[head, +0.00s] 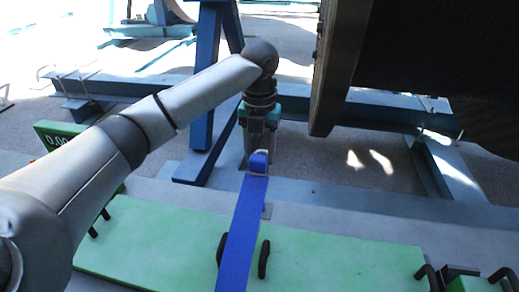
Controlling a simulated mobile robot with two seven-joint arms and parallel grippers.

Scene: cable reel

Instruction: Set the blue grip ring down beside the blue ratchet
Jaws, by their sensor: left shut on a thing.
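My left gripper (257,150) reaches in from the left and points down. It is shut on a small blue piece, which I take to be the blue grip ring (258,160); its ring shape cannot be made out. A wide blue strap (241,235) runs from this piece toward me, over the green panel, and out at the bottom edge. The fingers partly hide the blue piece. I cannot make out the blue ratchet in this view. My right gripper is not in view.
A large dark reel (340,60) fills the upper right, close to my left gripper. Blue steel frame beams (203,90) stand behind it. A green panel (340,262) with black handles lies in front. A green display box (58,135) is at the left, partly behind my arm.

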